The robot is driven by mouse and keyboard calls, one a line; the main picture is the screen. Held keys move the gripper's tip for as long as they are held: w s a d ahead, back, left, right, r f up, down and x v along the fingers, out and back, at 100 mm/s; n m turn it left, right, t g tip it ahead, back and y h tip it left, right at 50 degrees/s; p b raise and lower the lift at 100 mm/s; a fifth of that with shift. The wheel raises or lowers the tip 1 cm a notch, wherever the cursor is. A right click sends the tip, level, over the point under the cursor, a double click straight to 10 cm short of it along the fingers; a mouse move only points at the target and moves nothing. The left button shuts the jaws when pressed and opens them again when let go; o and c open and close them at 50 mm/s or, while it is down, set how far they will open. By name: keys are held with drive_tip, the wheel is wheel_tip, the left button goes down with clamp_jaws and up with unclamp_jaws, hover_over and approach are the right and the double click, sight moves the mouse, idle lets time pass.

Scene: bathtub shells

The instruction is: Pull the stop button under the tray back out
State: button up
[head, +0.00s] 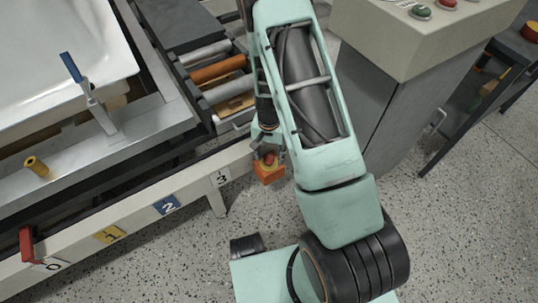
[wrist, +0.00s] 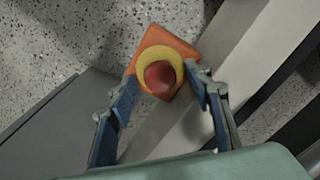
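The stop button (wrist: 160,77) is a round red knob on a yellow ring, set on an orange box (wrist: 143,58). In the head view the orange box (head: 268,176) sits at the side of the pale rail, near the label 3, with the red button (head: 270,158) on top. My gripper (wrist: 166,84) is open, its two blue-padded fingers apart on either side of the button in the wrist view. The fingertips reach about the box's edges; I cannot tell whether they touch anything. In the head view my arm hides most of my gripper.
The pale rail (head: 140,215) with numbered labels runs along the white tub shell (head: 60,60). A roller section (head: 215,75) lies behind the box. A grey console (head: 400,45) with buttons stands to the right. Speckled floor (head: 450,240) is clear at lower right.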

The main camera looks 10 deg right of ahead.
drive_tip(key=c, duration=1.1)
drive_tip(key=shift+c, duration=0.2)
drive_tip(key=shift+r, duration=0.25)
drive_tip(key=shift+r+p, duration=0.15)
drive_tip(key=shift+p, duration=0.15)
drive_tip(key=o, duration=1.2)
wheel_tip(320, 180, up, 6)
drive_tip(key=p, duration=0.4)
